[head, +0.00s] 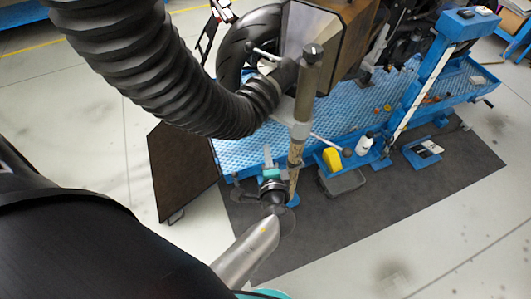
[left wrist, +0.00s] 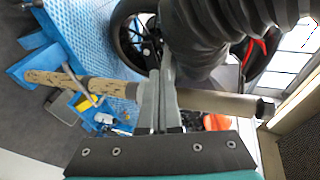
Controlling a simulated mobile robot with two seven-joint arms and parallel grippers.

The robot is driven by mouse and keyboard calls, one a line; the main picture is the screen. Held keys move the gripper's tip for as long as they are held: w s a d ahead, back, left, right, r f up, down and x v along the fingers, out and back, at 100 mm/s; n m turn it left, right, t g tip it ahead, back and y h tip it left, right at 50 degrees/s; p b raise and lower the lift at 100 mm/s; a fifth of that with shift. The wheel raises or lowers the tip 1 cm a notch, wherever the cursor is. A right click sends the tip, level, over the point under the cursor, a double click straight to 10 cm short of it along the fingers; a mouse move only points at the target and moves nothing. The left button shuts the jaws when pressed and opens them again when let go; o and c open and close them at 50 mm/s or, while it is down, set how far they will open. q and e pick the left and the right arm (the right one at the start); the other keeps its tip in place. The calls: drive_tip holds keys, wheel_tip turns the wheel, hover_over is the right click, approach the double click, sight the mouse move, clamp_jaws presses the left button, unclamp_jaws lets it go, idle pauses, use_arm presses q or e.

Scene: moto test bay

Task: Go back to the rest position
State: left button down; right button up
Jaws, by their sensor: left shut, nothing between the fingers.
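My left gripper (head: 268,156) hangs in front of the blue bench, at the end of my arm coming up from the lower left. In the left wrist view its two fingers (left wrist: 160,75) lie together, shut and empty. A grey pole with a speckled tan lower part (head: 296,152) stands just to its right in the head view. In the left wrist view the pole (left wrist: 215,101) crosses behind the fingers; whether they touch it I cannot tell. My right gripper is not in view.
A thick black corrugated hose (head: 165,70) arches above the gripper to the pole's upper part. A blue textured bench (head: 345,105) carries a motorcycle, whose wheel (head: 240,45) shows behind the hose. A dark panel (head: 178,170) stands at left. A yellow item (head: 332,160) and white bottle (head: 365,145) sit right.

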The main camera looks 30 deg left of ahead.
use_arm(q)
drive_tip(key=shift+f, duration=0.1)
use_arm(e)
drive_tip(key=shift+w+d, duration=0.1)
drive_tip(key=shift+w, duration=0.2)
use_arm(q)
drive_tip(key=s+d+f+n+g+h+b, duration=0.1)
drive_tip(key=s+f+g+h+b, duration=0.1)
drive_tip(key=s+f, duration=0.5)
drive_tip(key=s+d+f+g+h+b, duration=0.1)
drive_tip(key=s+f+g+b, duration=0.1)
drive_tip(key=f, duration=0.8)
drive_tip(key=s+d+f+n+g+h+b, duration=0.1)
drive_tip(key=s+f+g+h, duration=0.1)
drive_tip(key=s+f, duration=0.5)
drive_tip(key=s+a+f+n+g+h+b, duration=0.2)
drive_tip(key=s+f+n+g+b, duration=0.3)
drive_tip(key=s+f, duration=1.2)
drive_tip(key=s+n+h+b, duration=0.1)
drive_tip(key=s, duration=0.2)
drive_tip(key=shift+s, duration=0.4)
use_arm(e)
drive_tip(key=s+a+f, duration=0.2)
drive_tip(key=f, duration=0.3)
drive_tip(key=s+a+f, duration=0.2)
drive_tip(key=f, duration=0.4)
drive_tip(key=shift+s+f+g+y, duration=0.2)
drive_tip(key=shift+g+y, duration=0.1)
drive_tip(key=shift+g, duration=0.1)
